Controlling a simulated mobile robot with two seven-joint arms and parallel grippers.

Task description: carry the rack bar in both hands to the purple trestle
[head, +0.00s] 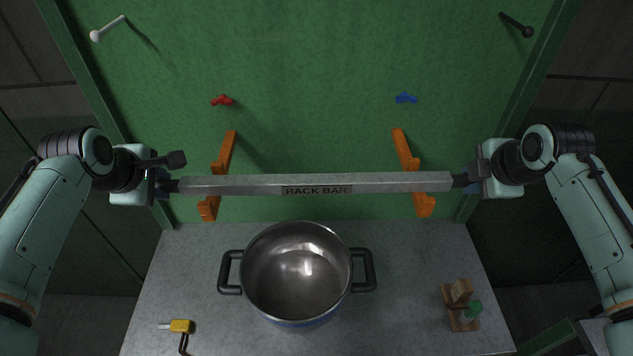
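The grey rack bar (400,182), labelled RACK BAR, lies nearly level across the middle of the head view, in front of two orange brackets (404,150). Whether it rests on them cannot be told. My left gripper (170,175) is at the bar's dark left end. One dark finger stands clear above that end, so this gripper looks open; the other finger is partly hidden. My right gripper (472,178) is around the bar's dark right end, its fingers close to it. Whether they press on it is unclear. No purple trestle is in view.
A steel pot (300,265) with two black handles stands on the grey counter (400,315) below the bar. A yellow tool (181,326) and a wooden holder (459,295) flank it. Red (222,100) and blue (406,98) pieces are on the green panel (310,50).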

